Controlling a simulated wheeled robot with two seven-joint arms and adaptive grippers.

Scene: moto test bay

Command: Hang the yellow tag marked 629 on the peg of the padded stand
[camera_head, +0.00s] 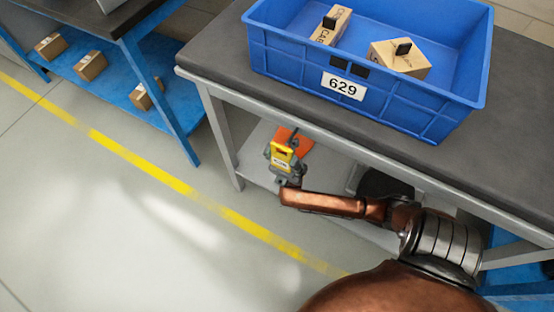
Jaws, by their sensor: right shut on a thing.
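My right gripper (282,163) is low beside the workbench, in front of its lower shelf. It is shut on a small yellow tag (283,151), which has a dark mark and a pale strip. The print on the tag is too small to read. A flat orange patch (303,143) shows just behind the tag, with a thin dark piece near it; I cannot tell whether these belong to the padded stand. I cannot make out a peg, nor whether the tag touches anything behind it. My left gripper is not in view.
A blue crate (345,90) labelled 629 stands on the grey workbench (225,65) and holds two cardboard boxes. A dark object (385,187) sits under the bench behind my right arm. A blue-framed rack (110,110) with small boxes stands left. The floor between is clear.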

